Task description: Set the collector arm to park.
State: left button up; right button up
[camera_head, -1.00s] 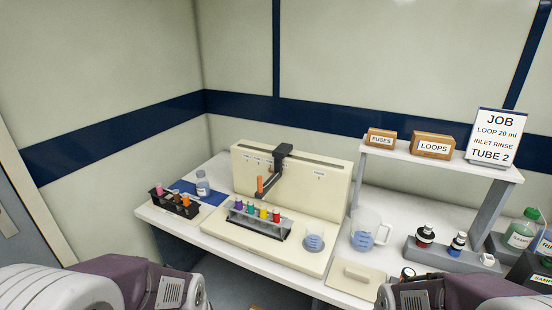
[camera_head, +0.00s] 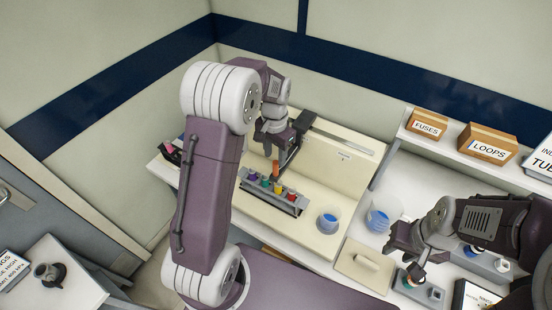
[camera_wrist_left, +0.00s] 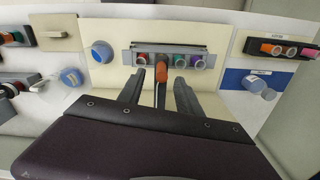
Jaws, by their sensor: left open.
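The collector arm (camera_head: 290,150) is a dark arm hanging from a slotted rail on the cream collector unit (camera_head: 335,160), left of the rail's right end. Its orange handle (camera_head: 275,168) points down over the tube rack (camera_head: 271,192), which holds several coloured tubes. My left gripper (camera_wrist_left: 161,92) is open; in the left wrist view its fingers lie on either side of the orange handle (camera_wrist_left: 161,70), and I cannot tell whether they touch it.
A small label (camera_head: 344,156) sits near the rail's right end, unreadable now. A beaker (camera_head: 328,221) stands right of the rack, with a jug (camera_head: 382,214) beyond it. A shelf bears the fuses box (camera_head: 428,123) and loops box (camera_head: 486,144). The rail's right part is clear.

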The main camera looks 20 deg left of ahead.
aim_at(275, 170)
pick_arm(q)
jog(key=shift+w+a+f, duration=0.2)
jog(key=shift+w+f, duration=0.1)
jog(key=shift+w, duration=0.35)
jog(key=f, duration=0.2)
jog(key=f+p, duration=0.1)
jog(key=f, duration=0.2)
jog(key=f+p, duration=0.1)
jog(key=f, duration=0.2)
jog(key=shift+s, duration=0.25)
jog(key=shift+w+f, duration=0.15)
jog(key=shift+f, duration=0.3)
pick_arm(e)
jog(key=shift+w+r, duration=0.25)
jog(key=shift+r, duration=0.85)
pick_arm(q)
jog(key=shift+r, duration=0.1)
grip_shut()
